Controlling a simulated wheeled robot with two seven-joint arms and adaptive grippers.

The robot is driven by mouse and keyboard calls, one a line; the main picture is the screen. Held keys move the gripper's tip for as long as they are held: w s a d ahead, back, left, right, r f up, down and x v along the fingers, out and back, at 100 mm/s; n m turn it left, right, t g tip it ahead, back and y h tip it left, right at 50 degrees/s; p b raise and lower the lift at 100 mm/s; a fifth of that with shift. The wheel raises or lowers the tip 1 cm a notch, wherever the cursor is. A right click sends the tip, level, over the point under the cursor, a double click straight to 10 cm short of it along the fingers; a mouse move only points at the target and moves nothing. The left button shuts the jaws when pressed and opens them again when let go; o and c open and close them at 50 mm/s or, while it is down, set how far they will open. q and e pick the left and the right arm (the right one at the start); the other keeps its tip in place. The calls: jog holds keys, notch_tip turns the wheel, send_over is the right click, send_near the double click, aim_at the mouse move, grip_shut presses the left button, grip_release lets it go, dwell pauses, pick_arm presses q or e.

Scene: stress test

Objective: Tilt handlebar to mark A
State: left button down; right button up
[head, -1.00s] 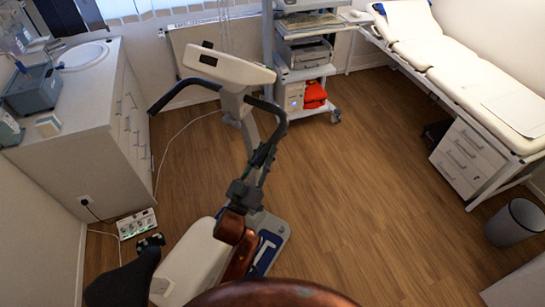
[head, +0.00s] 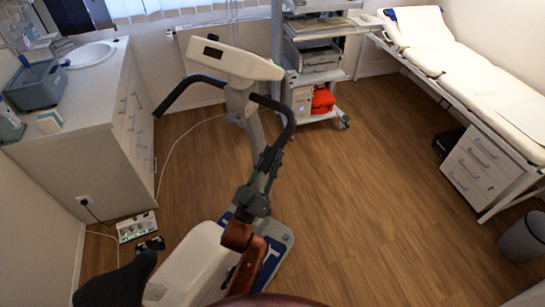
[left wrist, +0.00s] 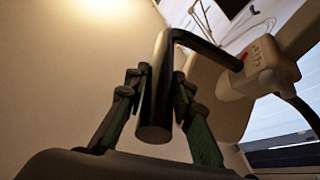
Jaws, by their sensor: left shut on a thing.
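The handlebar (head: 292,118) is a dark curved bar on a white exercise bike, below its console (head: 235,60). Its left end reaches toward the cabinet and its right end bends down toward me. My left gripper (head: 267,165) is shut around that right end. In the left wrist view, the dark bar (left wrist: 156,105) lies between the two fingers (left wrist: 155,95), its round end facing the camera. A pale bike part with a red spot (left wrist: 255,68) shows beyond. I cannot make out a mark A. My right gripper is not in view.
A white cabinet with a sink (head: 88,55) stands at left, with a power strip (head: 137,226) on the floor. An equipment cart (head: 315,60) stands behind the bike. An exam bed (head: 455,70) and bin (head: 523,238) are at right. The wooden floor between is clear.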

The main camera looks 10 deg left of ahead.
pick_arm(q)
jog(key=c, duration=1.8)
grip_release()
jog(key=shift+w+d+f, duration=0.1)
jog(key=shift+f, duration=0.15)
jog(key=shift+o, duration=0.7)
jog(key=shift+r, duration=0.1)
jog(key=v, duration=1.2)
